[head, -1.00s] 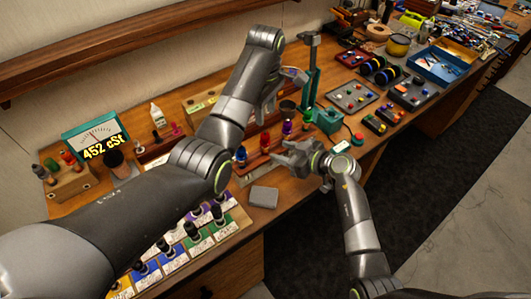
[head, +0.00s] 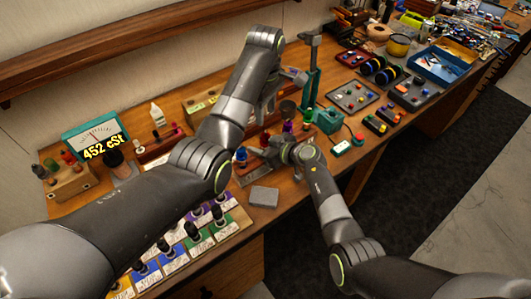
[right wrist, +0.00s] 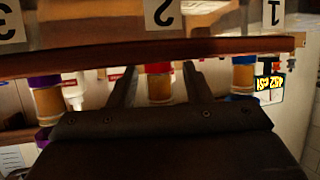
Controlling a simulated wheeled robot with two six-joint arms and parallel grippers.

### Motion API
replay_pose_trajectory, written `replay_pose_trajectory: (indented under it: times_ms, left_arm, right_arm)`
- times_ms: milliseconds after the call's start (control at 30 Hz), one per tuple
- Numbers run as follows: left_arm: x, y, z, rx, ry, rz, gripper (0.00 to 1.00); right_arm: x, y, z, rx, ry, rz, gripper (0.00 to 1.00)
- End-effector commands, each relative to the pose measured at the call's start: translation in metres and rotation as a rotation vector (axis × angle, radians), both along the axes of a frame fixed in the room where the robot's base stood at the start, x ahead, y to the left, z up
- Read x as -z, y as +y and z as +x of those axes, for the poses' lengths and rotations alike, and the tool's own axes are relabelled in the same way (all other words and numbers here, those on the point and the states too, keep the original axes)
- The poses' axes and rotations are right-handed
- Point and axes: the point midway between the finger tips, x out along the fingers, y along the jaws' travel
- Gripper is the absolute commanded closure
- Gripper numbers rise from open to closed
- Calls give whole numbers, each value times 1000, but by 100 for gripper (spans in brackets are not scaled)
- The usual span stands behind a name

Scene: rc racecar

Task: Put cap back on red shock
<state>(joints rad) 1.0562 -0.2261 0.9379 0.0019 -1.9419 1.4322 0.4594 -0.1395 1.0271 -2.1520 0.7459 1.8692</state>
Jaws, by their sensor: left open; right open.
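The red shock (right wrist: 158,85) shows in the right wrist view between the two fingers of my right gripper (right wrist: 160,80), with red at one end of its amber body; its other end is partly hidden by the gripper. In the head view, the red shock (head: 265,138) stands in the rack between a blue and a purple one. My right gripper (head: 258,154) is open beside it, low at the rack front. My left gripper (head: 281,90) is open, higher and behind the shocks. I cannot make out a loose red cap.
A purple shock (right wrist: 45,100) and a blue shock (right wrist: 243,75) flank the red one. A green press (head: 312,75) stands close to my left gripper. A grey block (head: 264,196) lies in front. A viscosity meter (head: 95,138) reads 452 cSt.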

Motion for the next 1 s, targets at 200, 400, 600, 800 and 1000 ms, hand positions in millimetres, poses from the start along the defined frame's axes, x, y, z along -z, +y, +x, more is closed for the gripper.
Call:
replay_pose_trajectory:
  times_ms: [200,400,600,800,1000]
  left_arm:
    - [0,0,0,0,0,0,58]
    - [0,0,0,0,0,0,58]
    - [0,0,0,0,0,0,58]
    - [0,1,1,0,4,-2,58]
    - [0,7,7,-1,36,-33,58]
  right_arm:
    - [0,0,0,0,0,0,58]
    - [0,0,0,0,0,0,84]
    - [0,0,0,0,0,0,100]
    - [0,0,0,0,0,0,100]
    - [0,0,0,0,0,0,100]
